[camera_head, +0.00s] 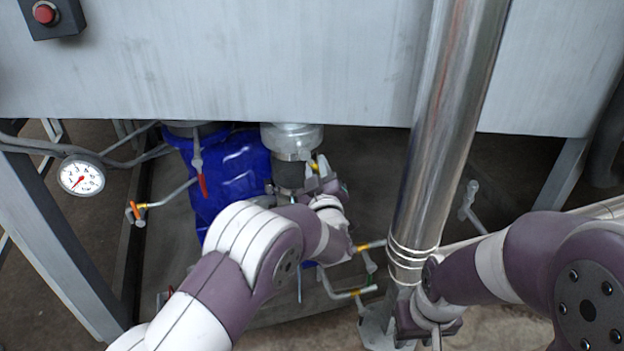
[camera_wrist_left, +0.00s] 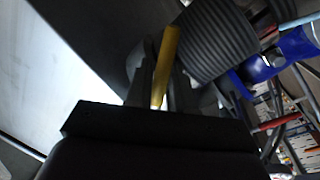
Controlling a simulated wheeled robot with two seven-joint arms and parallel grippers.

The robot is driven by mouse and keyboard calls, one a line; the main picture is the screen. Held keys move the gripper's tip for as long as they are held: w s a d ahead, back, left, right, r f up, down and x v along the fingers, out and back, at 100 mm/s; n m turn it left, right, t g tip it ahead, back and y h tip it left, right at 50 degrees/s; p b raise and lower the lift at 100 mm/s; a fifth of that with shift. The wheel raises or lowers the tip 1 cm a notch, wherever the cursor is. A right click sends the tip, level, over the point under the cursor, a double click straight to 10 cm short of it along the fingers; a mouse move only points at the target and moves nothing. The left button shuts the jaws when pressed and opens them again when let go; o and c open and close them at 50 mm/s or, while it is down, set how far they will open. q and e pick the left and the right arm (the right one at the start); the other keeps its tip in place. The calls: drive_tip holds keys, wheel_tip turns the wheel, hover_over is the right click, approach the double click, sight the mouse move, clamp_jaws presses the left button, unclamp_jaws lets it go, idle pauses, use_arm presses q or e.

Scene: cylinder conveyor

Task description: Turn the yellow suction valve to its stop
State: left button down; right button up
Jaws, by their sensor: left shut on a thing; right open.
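The yellow valve handle (camera_wrist_left: 170,52) stands between the dark fingers of my left gripper (camera_wrist_left: 164,80) in the left wrist view, and the gripper is shut on it. In the head view only a small yellow bit of the handle (camera_head: 314,166) shows beside my left gripper (camera_head: 322,180), below the clear-topped fitting under the grey tank. A ribbed dark hose (camera_wrist_left: 216,45) is right beside the handle in the left wrist view. My left arm hides much of the valve area in the head view. My right gripper (camera_head: 428,325) is open, low beside the steel pipe; its fingers are hardly visible.
The grey tank (camera_head: 250,60) overhangs the valve area. A vertical steel pipe (camera_head: 440,120) stands between my arms. A blue drum (camera_head: 230,170) is behind my left arm. A red-handled valve (camera_head: 202,183), a gauge (camera_head: 81,175) and a red button (camera_head: 45,13) are at left.

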use_arm(q)
drive_tip(key=n, duration=0.1)
drive_tip(key=n+b, duration=0.1)
drive_tip(key=d+n+b, duration=0.1)
drive_tip(key=shift+w+d+r+y, duration=0.15)
drive_tip(key=shift+r+y, duration=0.1)
drive_tip(key=shift+y, duration=0.15)
drive_tip(key=n+b, duration=0.1)
drive_tip(key=n, duration=0.1)
drive_tip(key=r+n+y+b, duration=0.1)
drive_tip(key=n, duration=0.1)
drive_tip(key=shift+w+d+r, duration=0.1)
drive_tip(key=shift+d+r, duration=0.1)
drive_tip(key=shift+d, duration=0.2)
drive_tip(key=n, duration=0.1)
drive_tip(key=r+n+b, duration=0.1)
drive_tip(key=n+y+b, duration=0.1)
drive_tip(key=n, duration=0.1)
drive_tip(key=shift+d+r, duration=0.2)
drive_tip(key=shift+r, duration=0.05)
drive_tip(key=shift+w+r+n+y+b, duration=0.1)
drive_tip(key=shift+r+n+y+b, duration=0.4)
drive_tip(key=shift+n, duration=0.8)
drive_tip(key=shift+r, duration=0.15)
drive_tip(key=c, duration=1.1)
unclamp_jaws()
